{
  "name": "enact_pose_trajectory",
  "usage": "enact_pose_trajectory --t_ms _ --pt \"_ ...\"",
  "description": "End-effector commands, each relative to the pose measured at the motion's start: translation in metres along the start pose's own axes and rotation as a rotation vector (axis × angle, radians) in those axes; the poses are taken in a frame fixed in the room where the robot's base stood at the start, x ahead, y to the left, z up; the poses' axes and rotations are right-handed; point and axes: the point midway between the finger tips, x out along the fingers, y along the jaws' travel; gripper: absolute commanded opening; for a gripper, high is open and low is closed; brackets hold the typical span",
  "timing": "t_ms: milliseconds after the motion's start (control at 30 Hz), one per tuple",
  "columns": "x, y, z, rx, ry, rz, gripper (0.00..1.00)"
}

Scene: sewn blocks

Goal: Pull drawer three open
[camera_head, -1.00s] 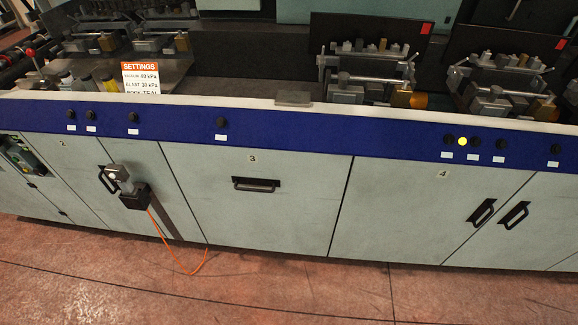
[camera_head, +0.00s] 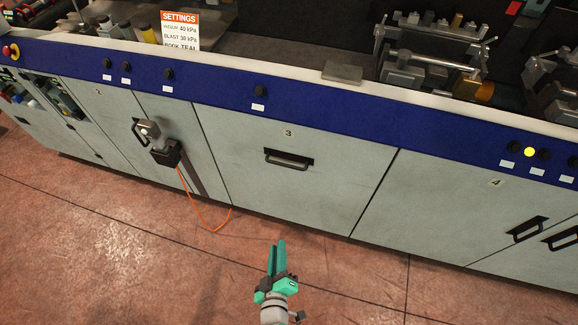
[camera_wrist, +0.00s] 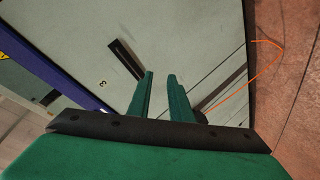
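Drawer three (camera_head: 310,185) is a pale grey front panel marked "3", closed flush with the cabinet. Its dark bar handle (camera_head: 288,160) sits in the upper middle of the panel. My green gripper (camera_head: 278,245) is below and in front of the handle, apart from it, over the red floor. In the wrist view my gripper (camera_wrist: 161,76) shows two green fingers with an empty gap between them. The handle (camera_wrist: 126,60) lies beyond the fingertips, up and left of them, and the panel (camera_wrist: 185,40) fills much of that view.
A box-like device (camera_head: 165,152) hangs on the cabinet left of drawer three, with an orange cable (camera_head: 212,228) looping to the floor. Section four (camera_head: 450,200) with dark handles is to the right. The floor (camera_head: 130,270) in front is clear.

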Motion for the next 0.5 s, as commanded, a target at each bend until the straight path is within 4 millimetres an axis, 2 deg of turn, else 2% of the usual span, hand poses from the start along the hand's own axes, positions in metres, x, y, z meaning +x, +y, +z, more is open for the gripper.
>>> enact_pose_trajectory --t_ms 33,100,300,400,500 --pt "0.023 0.002 -0.005 -0.067 -0.007 0.015 0.19" --pt "0.050 0.005 -0.011 -0.165 -0.024 0.035 0.19" --pt "0.121 0.028 -0.033 -0.430 -0.093 0.113 0.19" --pt "0.148 0.045 -0.046 -0.535 -0.129 0.158 0.19" --pt "0.166 0.059 -0.057 -0.611 -0.161 0.194 0.19"
